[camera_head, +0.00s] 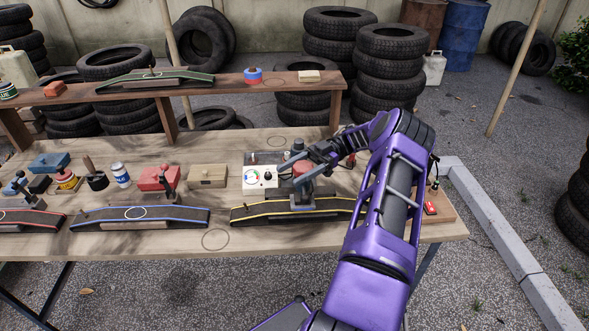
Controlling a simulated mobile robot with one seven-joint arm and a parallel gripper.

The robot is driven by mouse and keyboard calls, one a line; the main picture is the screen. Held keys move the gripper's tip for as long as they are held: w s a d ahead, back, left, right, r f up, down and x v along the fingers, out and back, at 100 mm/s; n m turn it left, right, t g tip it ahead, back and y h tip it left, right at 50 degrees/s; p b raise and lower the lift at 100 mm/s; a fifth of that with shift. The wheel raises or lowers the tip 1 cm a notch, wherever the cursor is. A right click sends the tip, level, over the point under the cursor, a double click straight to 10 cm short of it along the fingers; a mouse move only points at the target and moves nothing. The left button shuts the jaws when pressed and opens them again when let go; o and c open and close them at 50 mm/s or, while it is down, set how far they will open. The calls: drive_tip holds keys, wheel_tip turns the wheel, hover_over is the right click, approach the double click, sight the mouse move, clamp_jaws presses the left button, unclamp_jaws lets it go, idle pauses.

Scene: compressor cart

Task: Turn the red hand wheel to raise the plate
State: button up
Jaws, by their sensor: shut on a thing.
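My purple arm reaches from the lower right over the bench. My gripper (301,182) points left and down at the yellow-edged ramp's back edge. It is shut on a red round part (302,167), which I take to be the red hand wheel; the fingers hide some of it. A small grey block (303,203) sits below the gripper, on the yellow-edged dark ramp (262,211). I cannot clearly tell which part is the plate.
A white gauge box (259,177) stands just left of my gripper, with a wooden box (207,177) further left. A blue-edged ramp (140,217) lies to the left. A raised shelf (230,86) runs behind. The bench's front strip (255,238) is mostly clear.

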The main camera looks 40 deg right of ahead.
drive_tip(key=shift+a+f, duration=0.15)
drive_tip(key=o, duration=1.4)
drive_tip(key=shift+d, duration=0.2)
